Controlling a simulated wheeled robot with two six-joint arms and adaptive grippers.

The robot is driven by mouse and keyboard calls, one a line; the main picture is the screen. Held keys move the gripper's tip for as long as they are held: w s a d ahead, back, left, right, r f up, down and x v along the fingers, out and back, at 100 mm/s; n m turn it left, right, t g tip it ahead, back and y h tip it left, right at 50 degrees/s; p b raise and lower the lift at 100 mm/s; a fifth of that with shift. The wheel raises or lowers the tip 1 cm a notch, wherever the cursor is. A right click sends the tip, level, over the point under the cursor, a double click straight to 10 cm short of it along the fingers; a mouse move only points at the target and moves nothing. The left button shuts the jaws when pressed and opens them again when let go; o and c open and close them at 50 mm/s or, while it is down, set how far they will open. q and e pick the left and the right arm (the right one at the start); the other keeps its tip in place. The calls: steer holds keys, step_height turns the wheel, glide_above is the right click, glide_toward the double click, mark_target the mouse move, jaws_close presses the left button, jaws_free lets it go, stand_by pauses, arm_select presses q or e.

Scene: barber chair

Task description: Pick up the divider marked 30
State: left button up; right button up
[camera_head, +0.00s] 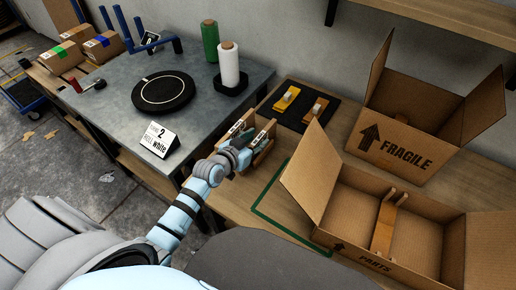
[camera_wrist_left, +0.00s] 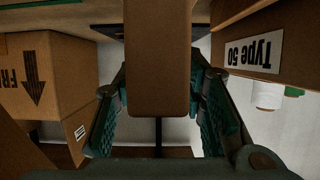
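Cardboard dividers (camera_head: 268,133) with small white labels stand in a group on the wooden bench; their labels are too small to read in the head view. My left gripper (camera_head: 240,150) is among them, at the near end of the group. In the left wrist view, a plain brown cardboard piece (camera_wrist_left: 158,60) lies between my left gripper's fingers (camera_wrist_left: 157,95). The fingers are close on both sides of it, but whether they press on it is unclear. A divider labelled "Type 50" (camera_wrist_left: 255,55) is at the right there. No "30" is readable. My right gripper is not in view.
A box marked FRAGILE (camera_head: 430,160) and an open box marked PARTS (camera_head: 345,250) stand to the right. A black tray (camera_head: 303,93) with two handled items lies behind the dividers. The grey table (camera_head: 120,110) at the left carries a round black plate, rolls and a sign.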

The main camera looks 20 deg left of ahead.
arm_select(q)
steer(key=shift+x, duration=1.1)
steer(key=shift+s, duration=0.1)
jaws_close()
steer(key=shift+r, duration=0.1)
